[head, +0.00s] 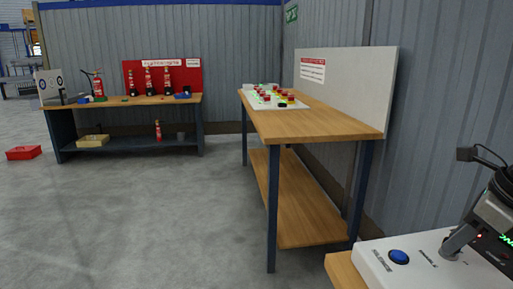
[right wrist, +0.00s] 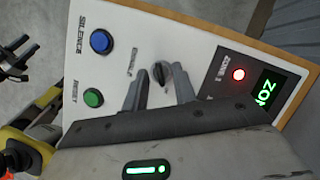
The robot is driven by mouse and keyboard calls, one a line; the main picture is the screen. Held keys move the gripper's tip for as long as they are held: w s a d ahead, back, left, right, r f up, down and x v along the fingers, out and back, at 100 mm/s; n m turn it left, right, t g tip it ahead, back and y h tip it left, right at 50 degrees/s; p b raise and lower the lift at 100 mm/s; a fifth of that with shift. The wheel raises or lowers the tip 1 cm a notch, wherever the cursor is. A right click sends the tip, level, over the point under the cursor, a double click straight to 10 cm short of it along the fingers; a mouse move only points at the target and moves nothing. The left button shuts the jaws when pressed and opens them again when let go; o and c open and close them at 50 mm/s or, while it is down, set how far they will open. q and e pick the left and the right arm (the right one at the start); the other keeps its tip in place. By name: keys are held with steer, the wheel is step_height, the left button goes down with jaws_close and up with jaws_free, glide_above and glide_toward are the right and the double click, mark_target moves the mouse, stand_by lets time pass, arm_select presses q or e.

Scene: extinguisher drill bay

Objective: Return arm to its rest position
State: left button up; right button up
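My right gripper (head: 452,247) is at the bottom right in the head view, low over a white control panel (head: 388,277). The panel carries a blue button (head: 399,257), marked SILENCE in the wrist view, and a green RESET button (right wrist: 93,97). A red light (right wrist: 239,74) and a green display (right wrist: 265,99) are lit.
A wooden bench (head: 315,125) with a button board (head: 300,104) stands ahead by the wall. A far table (head: 120,101) holds several extinguishers (head: 147,80). A red box (head: 24,153) lies on the floor. The grey floor (head: 150,220) between is clear.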

steer(key=shift+r, duration=0.1)
steer(key=p+v, duration=0.3)
steer(key=v, duration=1.3)
steer(key=b+x, duration=0.3)
steer(key=x, duration=1.2)
steer(key=shift+a+f, duration=0.1)
steer(key=shift+f, duration=0.3)
steer(key=shift+w+f+n, duration=0.15)
steer(key=shift+w+n, duration=0.05)
steer(key=shift+n, duration=0.1)
steer(key=n+g+y+p, duration=0.1)
steer(key=n, duration=0.3)
steer(key=shift+w, duration=0.1)
steer(key=n, duration=0.2)
steer(key=n+g+p, duration=0.1)
steer(key=shift+w+n+g+y, duration=0.1)
steer(key=shift+n+g+y, duration=0.2)
steer(key=shift+n+y, duration=0.1)
steer(key=n+g+p, duration=0.1)
steer(key=n, duration=0.2)
steer(key=shift+w+n+g, duration=0.1)
steer(key=shift+n+g, duration=0.2)
steer(key=v, duration=0.3)
steer(key=shift+d+r, duration=0.3)
arm_select(q)
steer(key=shift+a+r, duration=0.2)
steer(key=shift+r, duration=0.4)
arm_select(e)
steer(key=shift+d+r, duration=0.2)
steer(key=shift+r, duration=0.35)
